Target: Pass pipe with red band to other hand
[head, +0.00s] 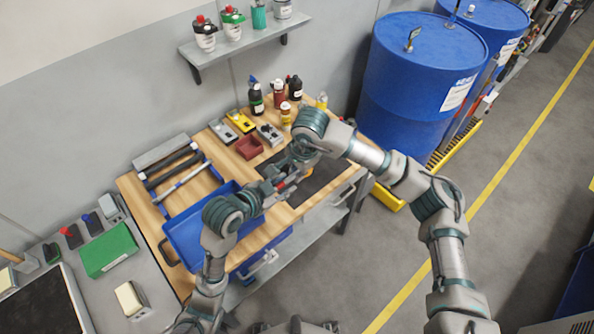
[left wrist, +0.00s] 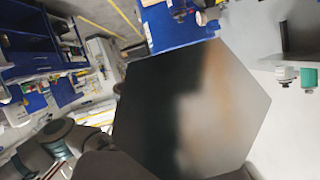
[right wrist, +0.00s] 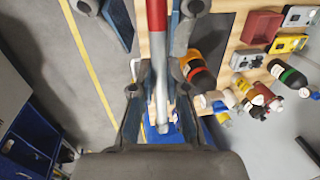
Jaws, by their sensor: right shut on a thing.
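The pipe with the red band (right wrist: 160,88) is a thin grey bar. Its red part is at the top of the right wrist view and also shows small in the head view (head: 282,186). My right gripper (head: 298,168) is shut on the pipe above the workbench. My left gripper (head: 272,187) faces it at the red end. Its two fingers appear at the top of the right wrist view (right wrist: 153,25), apart, on either side of the pipe with gaps. The left wrist view is mostly blocked by a blurred hexagonal shape, so the pipe is not clear there.
The wooden workbench (head: 140,200) holds a blue tray (head: 187,238), a dark red box (head: 249,147), a dark mat (head: 325,172) and several bottles. Blue barrels (head: 415,75) stand at the back right. A shelf (head: 245,40) is on the wall. Open floor lies right.

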